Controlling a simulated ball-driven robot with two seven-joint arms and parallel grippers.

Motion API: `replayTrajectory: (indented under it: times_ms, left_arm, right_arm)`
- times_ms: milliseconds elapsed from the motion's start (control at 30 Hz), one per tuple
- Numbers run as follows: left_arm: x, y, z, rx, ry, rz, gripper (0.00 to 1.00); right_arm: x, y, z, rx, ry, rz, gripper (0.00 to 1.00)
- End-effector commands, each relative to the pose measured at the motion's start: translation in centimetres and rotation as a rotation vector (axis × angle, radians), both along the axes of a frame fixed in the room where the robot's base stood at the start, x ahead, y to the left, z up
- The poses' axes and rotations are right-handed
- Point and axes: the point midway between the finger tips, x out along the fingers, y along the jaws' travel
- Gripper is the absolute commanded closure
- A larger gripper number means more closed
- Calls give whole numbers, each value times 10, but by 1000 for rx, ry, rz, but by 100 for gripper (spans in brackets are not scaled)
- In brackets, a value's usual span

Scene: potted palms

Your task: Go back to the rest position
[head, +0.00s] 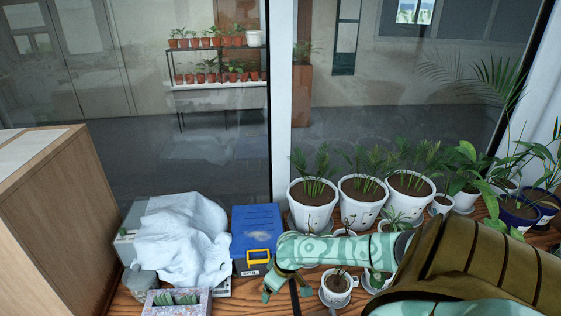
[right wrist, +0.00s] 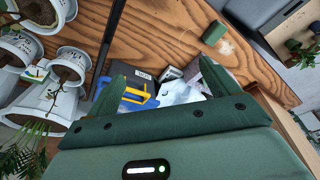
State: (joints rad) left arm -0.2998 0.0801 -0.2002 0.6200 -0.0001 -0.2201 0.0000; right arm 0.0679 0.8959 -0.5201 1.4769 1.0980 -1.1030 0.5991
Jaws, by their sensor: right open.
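My right arm comes in from the right in the head view. My right gripper (head: 284,286) hangs over the wooden surface (head: 245,302), in front of the blue box and left of a small white pot (head: 337,287). In the right wrist view its two green fingers (right wrist: 163,70) stand wide apart with nothing gripped between them. The blue box with a yellow handle (right wrist: 137,97) shows beyond the gap. My left gripper is in neither view.
White potted palms (head: 312,208) line the window at the right. The blue box (head: 257,226) stands beside a white cloth-like heap (head: 182,240). A wooden cabinet (head: 55,215) is at far left. A dark rod (head: 295,298) is close to my right gripper. A green block (right wrist: 215,32) lies on the wood.

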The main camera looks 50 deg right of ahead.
Motion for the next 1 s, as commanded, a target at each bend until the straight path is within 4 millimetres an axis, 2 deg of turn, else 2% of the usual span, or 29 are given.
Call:
replayTrajectory:
  times_ms: [33, 200, 533, 600, 667, 767, 800, 900, 1000]
  left_arm:
    - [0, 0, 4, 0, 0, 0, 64]
    - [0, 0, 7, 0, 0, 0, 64]
    - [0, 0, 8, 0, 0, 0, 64]
    - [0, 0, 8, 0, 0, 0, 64]
    - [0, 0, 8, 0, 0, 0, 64]
    - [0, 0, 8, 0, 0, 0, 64]
    - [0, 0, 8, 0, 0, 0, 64]
    - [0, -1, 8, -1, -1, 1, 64]
    - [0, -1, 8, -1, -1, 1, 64]
  right_arm:
    - [-3, -1, 13, -3, -1, 2, 13]
    - [-9, -1, 35, -1, 0, 1, 13]
    - [-11, 1, 42, 1, 1, -1, 13]
    - [-12, 8, 40, 2, -2, 22, 13]
    - [-15, 25, 36, -2, -9, 78, 13]
    - [-26, 79, 31, -18, -54, 249, 13]
    - [-31, 104, 33, -38, -87, 332, 13]
    - [-41, 153, 52, -119, -187, 494, 13]
    - [-49, 173, 76, -221, -261, 567, 13]
